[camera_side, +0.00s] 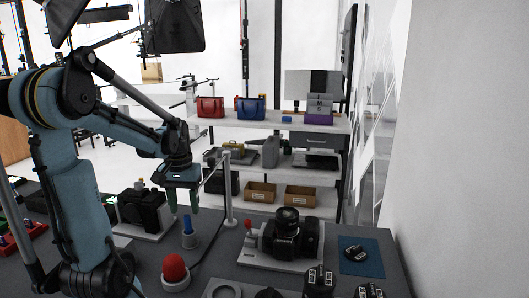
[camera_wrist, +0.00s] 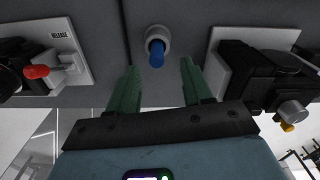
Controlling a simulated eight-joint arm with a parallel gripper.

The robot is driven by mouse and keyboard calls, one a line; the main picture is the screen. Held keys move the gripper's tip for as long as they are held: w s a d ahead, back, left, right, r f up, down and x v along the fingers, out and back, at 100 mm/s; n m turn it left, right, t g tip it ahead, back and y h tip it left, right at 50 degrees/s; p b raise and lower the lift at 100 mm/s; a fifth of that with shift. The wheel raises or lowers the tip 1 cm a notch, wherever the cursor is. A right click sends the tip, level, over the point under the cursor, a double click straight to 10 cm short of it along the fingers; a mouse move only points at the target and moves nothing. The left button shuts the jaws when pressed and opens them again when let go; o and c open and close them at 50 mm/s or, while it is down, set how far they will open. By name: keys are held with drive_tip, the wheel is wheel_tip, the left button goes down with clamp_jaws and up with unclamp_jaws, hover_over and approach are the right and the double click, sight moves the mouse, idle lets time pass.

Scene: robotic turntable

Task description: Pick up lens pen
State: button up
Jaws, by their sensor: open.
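A blue upright stick, which looks like the lens pen (camera_side: 187,225), stands in a round grey holder (camera_side: 190,241) on the dark table. In the wrist view the lens pen (camera_wrist: 157,54) shows at top centre, in its holder (camera_wrist: 157,33). My gripper (camera_side: 184,206) has green fingers pointing down, just above the lens pen. In the wrist view my gripper (camera_wrist: 160,67) is open and empty, with one finger on each side of the pen's line. Whether the fingers overlap the pen's top in height is hard to tell.
A camera (camera_side: 290,240) on a white plate with a red lever stands right of the holder. Another camera (camera_side: 145,211) on a plate stands left. A red dome (camera_side: 174,268) is in front, and a pale post (camera_side: 229,190) rises close behind the gripper.

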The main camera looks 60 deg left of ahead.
sight(186, 215)
drive_tip(key=shift+d+f, duration=0.15)
drive_tip(key=shift+f, duration=1.2)
drive_tip(key=shift+d+f, duration=0.1)
drive_tip(key=shift+f, duration=1.25)
drive_tip(key=shift+c, duration=0.3)
clamp_jaws()
